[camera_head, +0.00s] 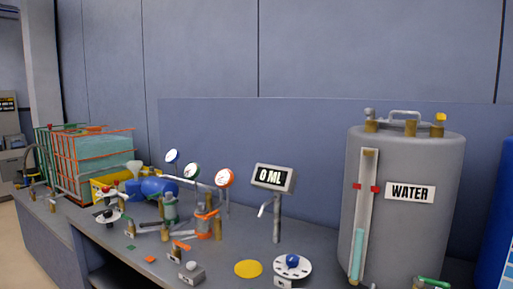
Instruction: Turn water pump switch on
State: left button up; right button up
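Neither of my grippers shows in the head view. I cannot tell for sure which part is the water pump switch. A small grey box with a pale knob (192,272) sits near the bench's front edge. A blue pump-like body (158,189) lies by the yellow box at the back left. The grey tank labelled WATER (410,240) stands upright at the right, with a sight tube (359,250) partly filled with teal liquid. A display (275,178) reads 0 ML above a small spout.
A white dial with a blue knob (291,268) and a yellow disc (248,269) lie at the front. Orange-handled valves (180,246), round gauges (224,177) and pipes crowd the middle. An orange-framed teal tank (90,165) stands far left.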

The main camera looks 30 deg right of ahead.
aim_at(108, 213)
jog(key=z, duration=1.8)
jog(key=u, duration=1.7)
jog(key=i+j+z, duration=0.2)
jog(key=i, duration=0.25)
jog(key=j, duration=0.1)
